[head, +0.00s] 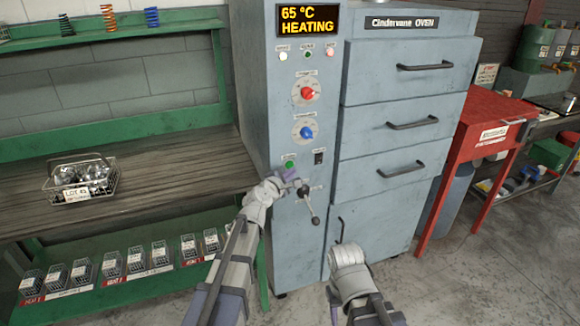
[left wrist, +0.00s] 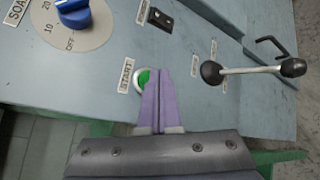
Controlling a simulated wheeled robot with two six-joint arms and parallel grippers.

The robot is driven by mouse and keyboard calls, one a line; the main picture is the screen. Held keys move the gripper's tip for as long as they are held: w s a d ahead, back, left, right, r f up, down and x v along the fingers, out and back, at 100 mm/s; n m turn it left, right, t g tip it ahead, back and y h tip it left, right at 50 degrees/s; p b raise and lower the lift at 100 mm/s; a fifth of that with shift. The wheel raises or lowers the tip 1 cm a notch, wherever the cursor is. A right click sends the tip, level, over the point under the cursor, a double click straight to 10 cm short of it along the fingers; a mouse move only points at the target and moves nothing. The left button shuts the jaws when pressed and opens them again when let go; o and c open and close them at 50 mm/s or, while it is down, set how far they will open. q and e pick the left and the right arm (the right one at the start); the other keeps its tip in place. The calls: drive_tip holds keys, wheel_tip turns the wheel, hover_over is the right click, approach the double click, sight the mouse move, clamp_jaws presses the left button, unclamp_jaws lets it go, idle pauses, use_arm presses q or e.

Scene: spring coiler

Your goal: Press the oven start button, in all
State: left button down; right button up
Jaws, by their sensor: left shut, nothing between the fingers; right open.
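The oven (head: 405,25) stands in the middle of the head view, its display (head: 308,20) reading 65 °C HEATING. The green start button (head: 289,165) is low on its control panel. In the left wrist view the button (left wrist: 143,80), beside a START label (left wrist: 126,76), is partly hidden behind the fingers. My left gripper (head: 289,176) is shut and empty, its fingertips (left wrist: 157,75) at the button; I cannot tell whether they touch it. My right gripper (head: 341,232) is open and empty in front of the oven's lower drawers.
A lever with a ball end (head: 311,205) sticks out just below the button. A red knob (head: 307,93), a blue knob (head: 306,132) and a black switch (head: 319,156) are on the panel. A wire basket (head: 62,195) stands on the left bench, and a red table (head: 490,110) is at right.

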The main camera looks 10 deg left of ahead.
use_arm(q)
drive_tip(key=shift+s, duration=0.1)
drive_tip(key=s, duration=0.1)
drive_tip(key=s+d, duration=0.2)
drive_tip(key=s, duration=0.1)
drive_tip(key=shift+s+d, duration=0.1)
drive_tip(key=shift+d, duration=0.15)
idle(0.3)
idle(0.4)
